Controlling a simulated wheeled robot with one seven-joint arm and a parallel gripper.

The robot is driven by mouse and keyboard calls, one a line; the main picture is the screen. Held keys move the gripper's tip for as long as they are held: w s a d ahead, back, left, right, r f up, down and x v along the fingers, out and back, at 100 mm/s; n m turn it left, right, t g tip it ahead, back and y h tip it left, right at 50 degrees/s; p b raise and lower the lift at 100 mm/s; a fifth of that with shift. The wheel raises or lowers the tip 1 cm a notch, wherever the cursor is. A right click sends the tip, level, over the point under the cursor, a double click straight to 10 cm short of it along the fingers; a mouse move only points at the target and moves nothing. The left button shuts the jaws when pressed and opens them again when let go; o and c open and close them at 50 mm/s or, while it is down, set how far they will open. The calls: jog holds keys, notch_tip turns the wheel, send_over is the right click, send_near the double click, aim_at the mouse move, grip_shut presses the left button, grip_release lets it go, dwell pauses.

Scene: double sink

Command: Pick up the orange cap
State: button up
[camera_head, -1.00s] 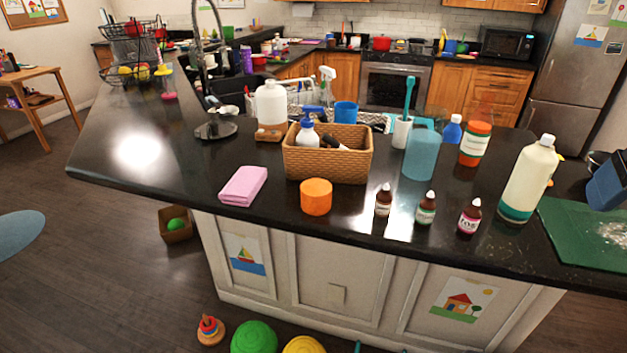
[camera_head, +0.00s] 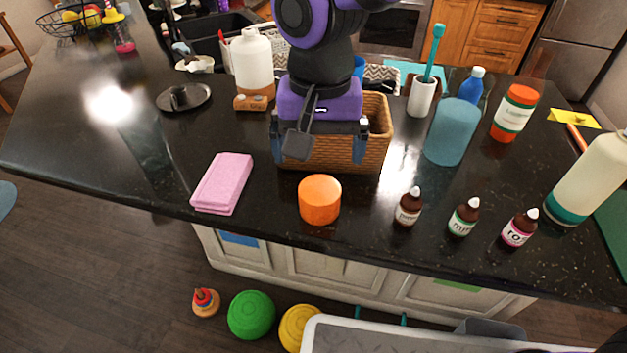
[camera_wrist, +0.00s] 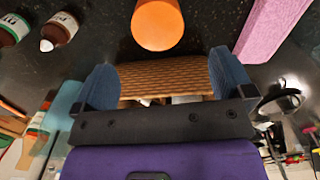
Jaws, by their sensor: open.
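The orange cap (camera_head: 320,200) is a short cylinder standing on the black counter near its front edge, in front of the wicker basket. In the wrist view the orange cap (camera_wrist: 157,24) is at the top, beyond the fingertips and apart from them. My gripper (camera_head: 322,148) is over the front of the basket, behind the cap. In the wrist view my gripper (camera_wrist: 160,82) is open, its two blue fingers spread wide with the basket's woven side showing between them. Nothing is held.
The wicker basket (camera_head: 378,150) stands behind the cap. A pink sponge or cloth (camera_head: 223,183) lies to the left. Small brown bottles (camera_head: 408,207) stand to the right. A blue translucent cup (camera_head: 452,132) is behind them. Counter around the cap is clear.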

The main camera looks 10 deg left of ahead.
aim_at(320, 187)
notch_tip(320, 187, down, 10)
jog(key=shift+d+f, duration=0.15)
jog(key=shift+f, duration=0.1)
dwell(0.4)
jog(key=c, duration=1)
